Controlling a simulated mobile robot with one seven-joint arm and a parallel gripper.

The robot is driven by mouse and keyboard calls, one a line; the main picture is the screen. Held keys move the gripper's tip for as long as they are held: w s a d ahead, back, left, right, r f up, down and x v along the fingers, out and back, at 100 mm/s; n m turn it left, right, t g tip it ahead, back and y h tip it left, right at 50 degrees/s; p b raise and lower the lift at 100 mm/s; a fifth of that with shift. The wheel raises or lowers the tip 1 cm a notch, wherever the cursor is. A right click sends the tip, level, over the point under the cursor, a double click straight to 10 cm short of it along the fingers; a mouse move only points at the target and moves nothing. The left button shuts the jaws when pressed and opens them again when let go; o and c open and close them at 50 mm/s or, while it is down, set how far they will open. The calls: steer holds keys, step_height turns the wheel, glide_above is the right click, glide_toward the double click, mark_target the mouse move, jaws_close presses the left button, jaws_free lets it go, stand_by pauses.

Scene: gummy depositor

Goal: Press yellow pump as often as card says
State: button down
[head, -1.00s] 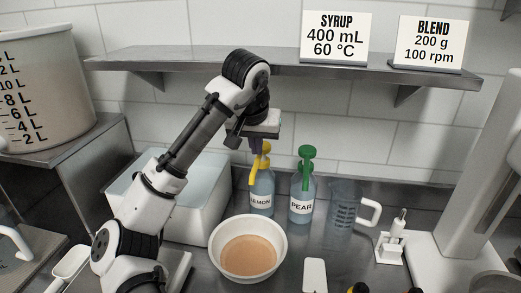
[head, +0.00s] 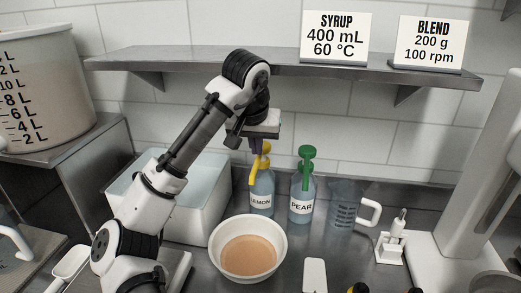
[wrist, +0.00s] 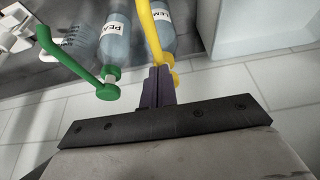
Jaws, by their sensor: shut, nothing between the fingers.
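The yellow pump (head: 255,170) sits on the bottle labelled LEMON (head: 261,197), behind the white bowl. My gripper (head: 257,147) is shut and empty, pointing down right at the top of the yellow pump. In the wrist view the shut fingers (wrist: 158,85) overlap the yellow pump (wrist: 149,30) near its head; whether they touch it I cannot tell. The SYRUP card (head: 335,38) reads 400 mL, 60 °C, and the BLEND card (head: 431,43) reads 200 g, 100 rpm, both on the shelf. No number of pumps is readable on either card.
A green pump (head: 307,155) on the PEAR bottle (head: 302,205) stands close on the right. The white bowl (head: 218,252) with orange-brown liquid is in front. A measuring jug (head: 343,205) stands further right, and the shelf (head: 280,66) runs above.

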mark_target(257, 162)
steer(key=shift+f, duration=0.15)
steer(key=shift+f+b, duration=0.85)
steer(key=shift+f, duration=1)
steer(key=shift+r+p, duration=1.15)
steer(key=shift+p, duration=0.1)
steer(key=shift+r+p, duration=0.3)
steer(key=shift+r, duration=0.5)
steer(key=shift+f, duration=0.2)
